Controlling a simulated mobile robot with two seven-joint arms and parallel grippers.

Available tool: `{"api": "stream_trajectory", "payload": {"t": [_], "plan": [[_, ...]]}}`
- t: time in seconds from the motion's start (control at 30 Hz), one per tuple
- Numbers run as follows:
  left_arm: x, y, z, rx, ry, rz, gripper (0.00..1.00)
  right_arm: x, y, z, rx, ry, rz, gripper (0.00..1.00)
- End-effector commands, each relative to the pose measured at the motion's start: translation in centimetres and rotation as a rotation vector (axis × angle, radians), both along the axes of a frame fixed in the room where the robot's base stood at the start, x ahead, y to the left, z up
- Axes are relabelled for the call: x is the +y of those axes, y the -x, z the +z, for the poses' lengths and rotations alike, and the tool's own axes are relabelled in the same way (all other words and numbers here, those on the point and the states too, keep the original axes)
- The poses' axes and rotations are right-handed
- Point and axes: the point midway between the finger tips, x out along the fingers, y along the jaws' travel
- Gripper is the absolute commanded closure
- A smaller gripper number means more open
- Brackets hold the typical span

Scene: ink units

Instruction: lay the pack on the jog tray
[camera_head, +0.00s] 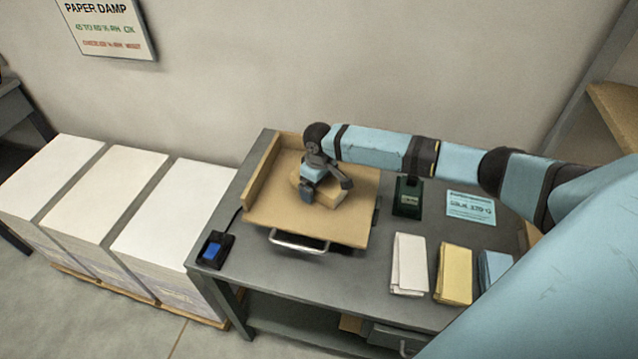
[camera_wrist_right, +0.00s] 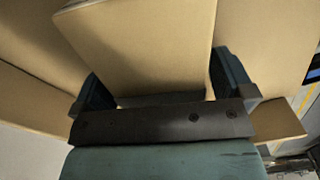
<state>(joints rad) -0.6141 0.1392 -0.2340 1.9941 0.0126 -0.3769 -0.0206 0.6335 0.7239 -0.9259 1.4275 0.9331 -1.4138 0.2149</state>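The pack (camera_head: 326,198) is a tan, paper-wrapped block. It is over the jog tray (camera_head: 345,229), a tan board with raised edges at the left and back and a metal handle in front. My right gripper (camera_head: 328,187) comes down on the pack from above, with a finger at each side. In the right wrist view the pack (camera_wrist_right: 145,45) fills the space between the fingers (camera_wrist_right: 160,90), which look shut on it. I cannot tell whether its underside touches the tray. My left gripper is not in view.
Three tall white paper stacks (camera_head: 105,195) stand left of the grey table (camera_head: 375,290).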

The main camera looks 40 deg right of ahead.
Motion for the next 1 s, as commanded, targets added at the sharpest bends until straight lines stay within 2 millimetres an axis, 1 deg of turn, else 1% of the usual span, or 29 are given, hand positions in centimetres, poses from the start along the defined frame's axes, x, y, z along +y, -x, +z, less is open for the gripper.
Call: {"api": "stream_trajectory", "payload": {"t": [0.13,0.23,0.37,0.5,0.7,0.83,1.0], "plan": [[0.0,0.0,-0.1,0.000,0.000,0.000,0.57,0.0,0.0,0.2,-0.001,0.001,0.000,0.00],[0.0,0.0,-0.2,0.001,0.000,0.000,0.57,0.0,-0.1,1.0,-0.002,-0.001,0.000,0.00],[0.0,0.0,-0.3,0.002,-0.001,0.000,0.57,0.0,0.0,3.3,-0.003,0.000,0.001,0.00],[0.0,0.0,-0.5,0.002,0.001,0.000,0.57,0.0,-0.1,6.5,-0.004,0.000,0.001,0.00],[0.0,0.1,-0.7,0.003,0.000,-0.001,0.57,0.0,-0.1,10.2,-0.002,-0.001,0.000,0.00],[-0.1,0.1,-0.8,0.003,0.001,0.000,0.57,0.0,0.0,11.7,-0.001,0.000,0.000,0.00],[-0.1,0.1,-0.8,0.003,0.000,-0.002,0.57,0.0,0.0,12.3,0.000,-0.001,0.000,0.00]]}}
